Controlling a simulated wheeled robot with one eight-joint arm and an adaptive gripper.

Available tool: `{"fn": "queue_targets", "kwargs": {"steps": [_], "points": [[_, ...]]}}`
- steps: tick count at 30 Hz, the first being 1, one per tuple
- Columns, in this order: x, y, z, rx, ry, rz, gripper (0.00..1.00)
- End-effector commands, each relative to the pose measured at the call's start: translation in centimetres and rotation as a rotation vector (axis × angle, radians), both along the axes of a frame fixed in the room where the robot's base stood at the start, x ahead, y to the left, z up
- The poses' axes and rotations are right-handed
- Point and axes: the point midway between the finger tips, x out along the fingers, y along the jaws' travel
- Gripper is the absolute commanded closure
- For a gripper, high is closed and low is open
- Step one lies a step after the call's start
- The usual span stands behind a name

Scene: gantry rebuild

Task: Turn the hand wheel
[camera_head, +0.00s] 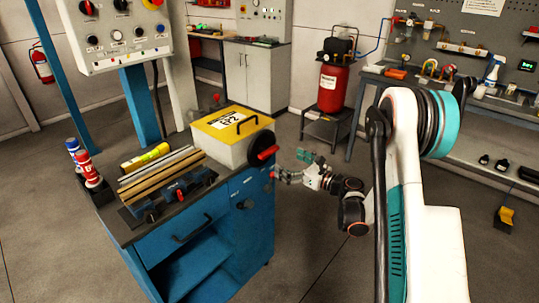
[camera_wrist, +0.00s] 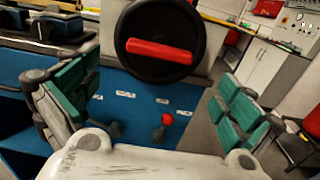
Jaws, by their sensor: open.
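The hand wheel (camera_wrist: 158,28) is a black round disc with a red bar handle (camera_wrist: 160,51) across its face. In the wrist view it is at top centre, with the red bar nearly level. In the head view the hand wheel (camera_head: 261,143) is on the right side of a white box with a yellow lid (camera_head: 228,123). My gripper (camera_head: 294,167) is just right of the wheel there, apart from it. In the wrist view my gripper (camera_wrist: 156,90) is open and empty, its green-padded fingers spread wide, with the wheel ahead between and above them.
Below the wheel, a small red knob (camera_wrist: 167,119) sits at the cabinet front. A red compressor (camera_head: 335,85) stands behind. The floor right of the cabinet is clear.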

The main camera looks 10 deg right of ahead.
Motion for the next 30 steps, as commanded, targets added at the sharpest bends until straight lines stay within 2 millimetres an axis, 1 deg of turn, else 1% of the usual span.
{"fn": "queue_targets", "kwargs": {"steps": [1,6,12,18,27,28,29,30], "points": [[0.8,0.8,-0.2,0.000,0.000,0.003,0.00],[3.6,2.7,-0.2,0.001,0.000,0.002,0.00],[6.0,4.4,-0.1,0.001,0.000,0.001,0.00],[7.2,5.2,0.0,0.002,0.000,-0.001,0.00],[7.3,5.3,0.1,0.002,0.000,-0.001,0.00],[7.3,5.3,0.1,0.002,0.000,-0.001,0.05],[7.3,5.3,0.1,0.002,0.000,-0.001,0.11],[7.3,5.3,0.1,0.002,0.000,-0.001,0.20]]}}
